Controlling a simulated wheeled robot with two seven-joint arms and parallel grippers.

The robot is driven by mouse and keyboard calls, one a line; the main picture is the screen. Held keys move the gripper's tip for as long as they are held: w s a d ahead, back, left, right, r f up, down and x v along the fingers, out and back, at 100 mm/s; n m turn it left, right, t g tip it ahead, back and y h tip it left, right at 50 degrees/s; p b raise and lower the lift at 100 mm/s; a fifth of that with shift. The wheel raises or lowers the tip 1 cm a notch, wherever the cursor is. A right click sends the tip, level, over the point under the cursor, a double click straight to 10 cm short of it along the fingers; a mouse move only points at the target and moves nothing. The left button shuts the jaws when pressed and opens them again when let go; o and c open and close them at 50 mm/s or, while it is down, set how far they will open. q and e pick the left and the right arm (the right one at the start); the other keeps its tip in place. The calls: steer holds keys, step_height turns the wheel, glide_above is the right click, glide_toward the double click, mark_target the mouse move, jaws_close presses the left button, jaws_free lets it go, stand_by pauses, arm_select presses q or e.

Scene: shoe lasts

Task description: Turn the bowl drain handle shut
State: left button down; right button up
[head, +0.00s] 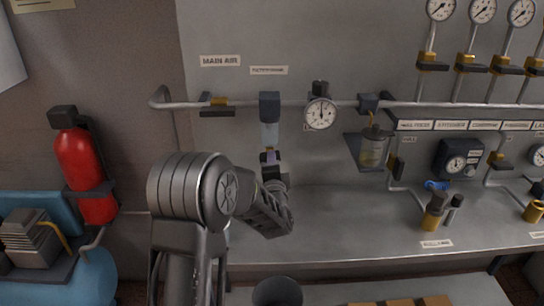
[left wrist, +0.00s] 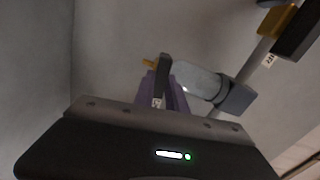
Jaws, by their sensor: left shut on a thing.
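The clear bowl (head: 269,136) hangs under a dark filter head (head: 270,106) on the air pipe. It also shows in the left wrist view (left wrist: 195,80), tilted across the picture. The drain handle (left wrist: 163,73) is a dark bar at the bowl's lower end, beside a small brass tip (left wrist: 148,63). My left gripper (left wrist: 165,95), with purple finger pads, is shut on the handle. In the head view my left gripper (head: 268,160) is just below the bowl, and its wrist partly hides the handle. My right gripper is not in view.
A round gauge (head: 320,114) hangs right of the bowl, with a lubricator cup (head: 372,148) beyond it. The main air valve (head: 218,104) is on the pipe to the left. A red extinguisher (head: 80,160) stands far left. The grey bench (head: 330,220) is clear below.

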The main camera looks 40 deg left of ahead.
arm_select(q)
steer(key=shift+m+p, duration=0.4)
steer(key=shift+m, duration=0.4)
steer(key=shift+f, duration=0.1)
steer(key=c, duration=1.4)
jaws_free()
steer(key=shift+o, duration=0.2)
steer(key=b+v, duration=0.1)
steer(key=v, duration=0.6)
steer(key=shift+s+d, duration=0.3)
